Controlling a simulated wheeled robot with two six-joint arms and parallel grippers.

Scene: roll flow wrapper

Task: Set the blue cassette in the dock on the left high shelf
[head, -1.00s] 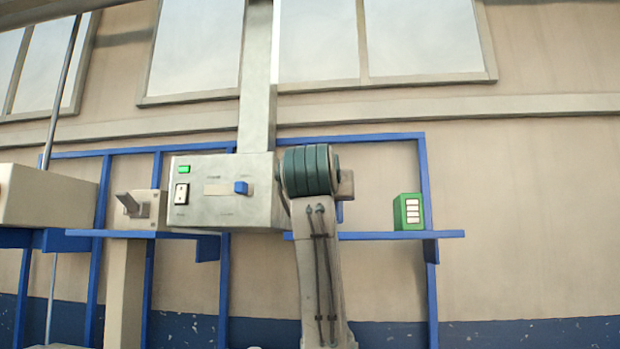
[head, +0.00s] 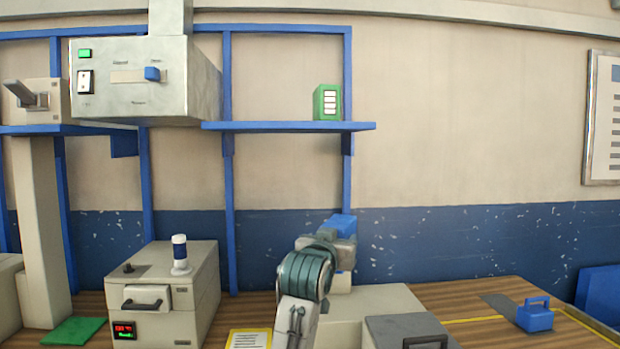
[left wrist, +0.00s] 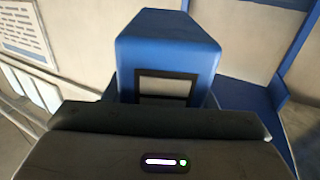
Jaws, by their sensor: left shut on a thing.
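The blue cassette (head: 343,224) is in the jaws of my left gripper (head: 341,246), below the right part of the high shelf in the head view. In the left wrist view the blue cassette (left wrist: 165,50) fills the middle, just past the dark gripper body, with a grey-framed patch facing me. My left gripper is shut on it; the fingertips are mostly hidden. The left high shelf (head: 25,130) carries a beige box with a grey lever (head: 40,97); I cannot tell whether this is the dock. My right gripper is not in view.
A large control box (head: 135,85) hangs beside the shelf. A green box (head: 326,102) stands on the right shelf (head: 270,126). The bench below holds a beige machine (head: 160,295) with a white-and-blue knob, a green mat (head: 75,331) and a blue handled block (head: 535,315).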

